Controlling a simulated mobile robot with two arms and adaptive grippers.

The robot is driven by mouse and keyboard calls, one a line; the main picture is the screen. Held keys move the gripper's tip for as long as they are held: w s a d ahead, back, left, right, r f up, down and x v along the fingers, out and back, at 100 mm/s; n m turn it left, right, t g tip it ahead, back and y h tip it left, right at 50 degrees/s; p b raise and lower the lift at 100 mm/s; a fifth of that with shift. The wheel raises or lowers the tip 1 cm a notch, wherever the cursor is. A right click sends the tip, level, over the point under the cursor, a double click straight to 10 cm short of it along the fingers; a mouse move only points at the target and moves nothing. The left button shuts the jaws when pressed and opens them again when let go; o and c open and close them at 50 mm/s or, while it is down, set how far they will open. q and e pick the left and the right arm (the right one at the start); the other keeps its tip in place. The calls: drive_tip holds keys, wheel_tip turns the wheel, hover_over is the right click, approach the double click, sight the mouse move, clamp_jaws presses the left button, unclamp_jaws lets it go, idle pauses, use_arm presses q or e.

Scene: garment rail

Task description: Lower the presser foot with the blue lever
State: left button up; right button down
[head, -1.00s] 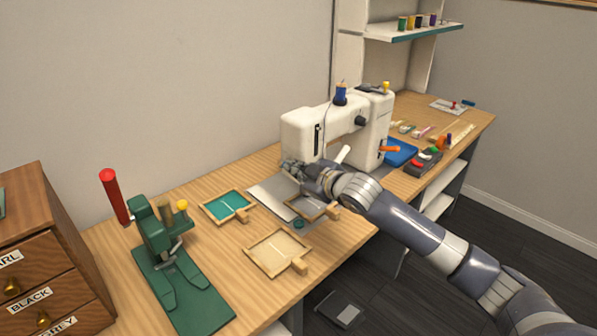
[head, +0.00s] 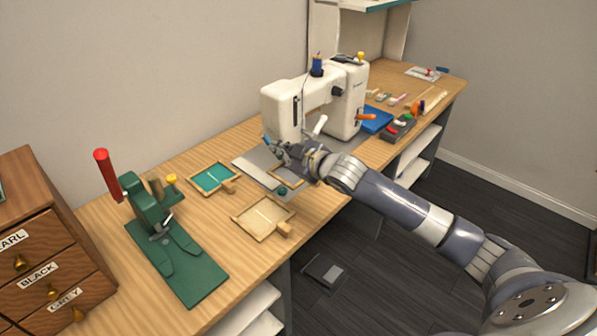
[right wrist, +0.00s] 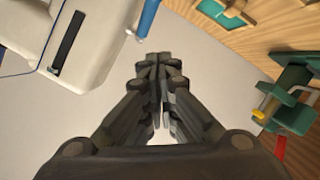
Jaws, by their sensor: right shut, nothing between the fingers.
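The white sewing machine (head: 283,108) stands on the wooden table, and part of its head shows at the left of the right wrist view (right wrist: 60,35). The blue lever (head: 267,141) shows at the machine's head, just left of my right gripper (head: 279,152). In the right wrist view the blue lever (right wrist: 148,18) is a short rod beyond the fingertips, apart from them in the picture. My right gripper (right wrist: 158,58) is shut and empty. The presser foot is hidden behind my gripper and arm. My left gripper is out of view.
A framed piece (head: 299,178) lies on the grey plate (head: 248,162) below my gripper. A teal frame (head: 213,178), a pale frame (head: 262,217) and a green press (head: 150,212) stand to the left. An orange handle (head: 366,117) and blue tray (head: 379,121) are at the right.

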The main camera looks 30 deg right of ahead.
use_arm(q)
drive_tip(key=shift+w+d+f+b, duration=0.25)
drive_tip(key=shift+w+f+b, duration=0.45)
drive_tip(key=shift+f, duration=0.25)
use_arm(e)
drive_tip(key=s+d+f, duration=0.1)
drive_tip(key=s+f, duration=0.2)
drive_tip(key=s, duration=0.3)
drive_tip(key=shift+s+d+f, duration=0.2)
drive_tip(key=shift+d+f, duration=0.15)
drive_tip(key=shift+d, duration=0.05)
